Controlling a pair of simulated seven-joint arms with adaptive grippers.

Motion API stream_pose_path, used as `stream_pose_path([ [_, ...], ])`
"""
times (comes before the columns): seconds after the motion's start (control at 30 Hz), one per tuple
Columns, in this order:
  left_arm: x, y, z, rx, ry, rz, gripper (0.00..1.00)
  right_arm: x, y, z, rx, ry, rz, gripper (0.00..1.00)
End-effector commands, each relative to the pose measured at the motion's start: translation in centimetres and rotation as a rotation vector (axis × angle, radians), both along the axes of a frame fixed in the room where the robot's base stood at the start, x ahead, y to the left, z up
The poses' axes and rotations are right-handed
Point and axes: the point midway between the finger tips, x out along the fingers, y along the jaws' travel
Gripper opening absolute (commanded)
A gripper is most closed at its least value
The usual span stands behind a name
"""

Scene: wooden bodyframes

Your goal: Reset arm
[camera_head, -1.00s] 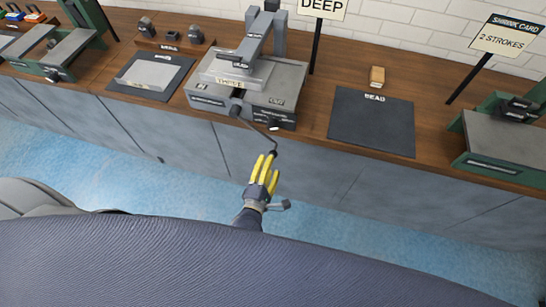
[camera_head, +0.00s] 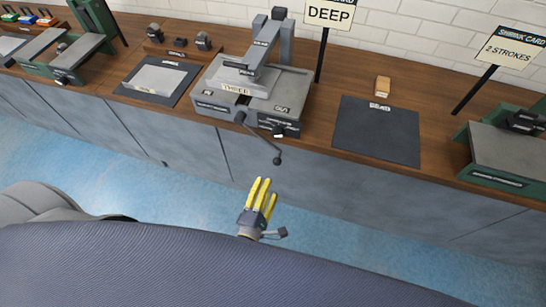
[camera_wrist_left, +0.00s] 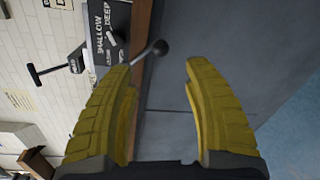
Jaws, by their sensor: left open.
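My left gripper (camera_head: 264,193) has yellow fingers and is over the blue floor in front of the bench. In the left wrist view its two fingers (camera_wrist_left: 163,80) are apart with nothing between them. A grey machine (camera_head: 245,85) with a crank lever stands on the bench. The lever's dark ball knob (camera_head: 277,160) hangs past the bench's front edge, beyond the fingertips and apart from them. The knob also shows in the left wrist view (camera_wrist_left: 160,47), ahead of the fingers. My right gripper is not in view.
A dark mat (camera_head: 377,130) lies right of the machine, with a small tan block (camera_head: 383,86) behind it. Another mat with a grey plate (camera_head: 155,80) lies left. Green machines (camera_head: 510,150) stand at both sides. Signs reading DEEP (camera_head: 330,14) and 2 STROKES (camera_head: 511,50) stand behind.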

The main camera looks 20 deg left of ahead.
Motion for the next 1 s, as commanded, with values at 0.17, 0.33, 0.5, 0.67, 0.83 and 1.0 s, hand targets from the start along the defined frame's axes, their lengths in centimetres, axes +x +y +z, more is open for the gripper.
stream_pose_path([
  [0.17,0.0,-0.1,-0.1,0.038,0.001,-0.009,0.51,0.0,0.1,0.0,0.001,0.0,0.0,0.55],
  [0.33,-1.3,-1.7,-4.2,0.296,0.063,-0.114,0.51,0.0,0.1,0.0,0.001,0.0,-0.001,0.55],
  [0.5,-4.9,-3.1,-13.0,0.601,0.189,-0.288,0.51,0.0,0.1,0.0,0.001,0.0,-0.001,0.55],
  [0.67,-9.6,-3.3,-22.1,0.886,0.305,-0.501,0.51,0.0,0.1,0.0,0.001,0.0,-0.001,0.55],
  [0.83,-16.0,-2.0,-30.9,1.151,0.412,-0.76,0.51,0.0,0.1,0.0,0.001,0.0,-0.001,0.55],
  [1.0,-23.2,1.0,-38.4,1.374,0.503,-1.05,0.51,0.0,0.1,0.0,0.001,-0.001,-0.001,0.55],
])
